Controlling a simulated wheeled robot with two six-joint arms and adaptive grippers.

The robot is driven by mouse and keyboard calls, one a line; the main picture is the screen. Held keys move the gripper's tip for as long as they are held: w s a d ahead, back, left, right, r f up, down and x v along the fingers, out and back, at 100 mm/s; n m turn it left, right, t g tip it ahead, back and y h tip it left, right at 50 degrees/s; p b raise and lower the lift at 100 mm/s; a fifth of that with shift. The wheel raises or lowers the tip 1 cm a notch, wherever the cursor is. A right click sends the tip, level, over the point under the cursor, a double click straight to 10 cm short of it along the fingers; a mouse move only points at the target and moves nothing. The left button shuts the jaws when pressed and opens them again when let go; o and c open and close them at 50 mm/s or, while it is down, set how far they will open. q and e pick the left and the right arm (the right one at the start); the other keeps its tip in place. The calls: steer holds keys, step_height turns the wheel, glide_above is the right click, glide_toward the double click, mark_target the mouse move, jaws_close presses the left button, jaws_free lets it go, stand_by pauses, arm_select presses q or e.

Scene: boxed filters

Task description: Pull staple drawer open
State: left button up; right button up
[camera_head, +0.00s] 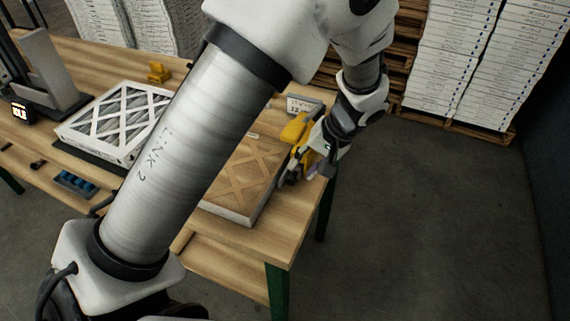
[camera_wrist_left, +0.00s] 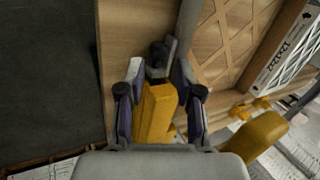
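My left gripper (camera_head: 296,170) is low over the right end of the wooden table, beside a yellow and dark tool that looks like a stapler (camera_head: 295,127). In the left wrist view a yellow block-shaped part of it (camera_wrist_left: 156,112) lies between the two fingers of my left gripper (camera_wrist_left: 158,75). The fingers are close on both sides of that part, but I cannot tell whether they press on it. A dark piece (camera_wrist_left: 157,55) shows just beyond the fingertips. A rounded yellow part (camera_wrist_left: 265,133) lies to the right. I cannot make out the drawer clearly. My right gripper is not in view.
A boxed filter with a brown lattice top (camera_head: 240,175) lies close left of the gripper. A white-framed filter (camera_head: 115,122) lies farther left. A small sign (camera_head: 304,105) stands behind the tool. The table (camera_head: 288,228) ends just right of the gripper; floor lies beyond.

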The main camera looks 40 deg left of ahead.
mark_target(293, 180)
arm_select(q)
steer(key=x, duration=0.5)
steer(key=shift+a+f, duration=0.25)
steer(key=shift+f, duration=0.1)
steer(key=shift+d, duration=0.25)
steer(key=shift+c, duration=0.7)
steer(key=shift+r, duration=0.1)
jaws_close()
steer(key=shift+s, duration=0.1)
